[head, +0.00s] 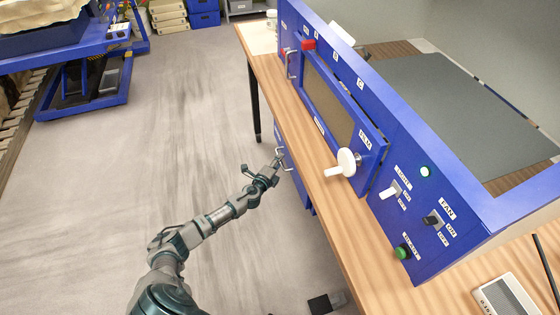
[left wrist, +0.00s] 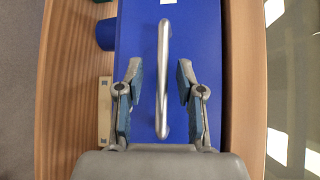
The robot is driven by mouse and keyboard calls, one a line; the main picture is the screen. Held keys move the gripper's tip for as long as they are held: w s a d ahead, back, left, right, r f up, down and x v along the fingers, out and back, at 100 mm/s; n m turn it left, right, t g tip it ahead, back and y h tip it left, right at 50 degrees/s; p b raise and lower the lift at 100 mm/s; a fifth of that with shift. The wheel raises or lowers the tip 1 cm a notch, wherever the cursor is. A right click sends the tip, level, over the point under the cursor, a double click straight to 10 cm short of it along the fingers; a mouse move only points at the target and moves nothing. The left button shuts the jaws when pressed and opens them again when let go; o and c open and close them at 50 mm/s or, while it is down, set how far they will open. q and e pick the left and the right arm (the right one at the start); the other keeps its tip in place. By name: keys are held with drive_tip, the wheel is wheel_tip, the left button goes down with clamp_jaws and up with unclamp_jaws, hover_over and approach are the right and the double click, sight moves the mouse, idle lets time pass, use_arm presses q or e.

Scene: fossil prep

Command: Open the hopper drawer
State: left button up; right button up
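The blue hopper drawer (head: 299,188) shows under the table's front edge in the head view, partly hidden by the tabletop. Its blue front (left wrist: 205,35) fills the middle of the left wrist view, with a silver bar handle (left wrist: 164,75) on it. My left gripper (head: 277,160) is at the drawer front by the handle. In the left wrist view its two fingers (left wrist: 160,82) are apart, one on each side of the handle, with gaps between. Whether the fingers reach past the bar's depth is unclear. My right gripper is not in view.
The wooden table (head: 335,215) carries a blue cabinet (head: 415,205) with a window, white knob (head: 346,162) and switches. A blue lift cart (head: 80,45) stands at the far left. The grey floor (head: 170,120) left of the table is open.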

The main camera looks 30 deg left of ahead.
use_arm(q)
drive_tip(key=shift+w, duration=0.6)
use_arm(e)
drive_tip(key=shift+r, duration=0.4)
use_arm(q)
drive_tip(key=shift+a, duration=0.1)
drive_tip(key=shift+f, duration=0.1)
clamp_jaws()
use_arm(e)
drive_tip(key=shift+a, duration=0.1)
use_arm(q)
drive_tip(key=shift+s+f, duration=0.1)
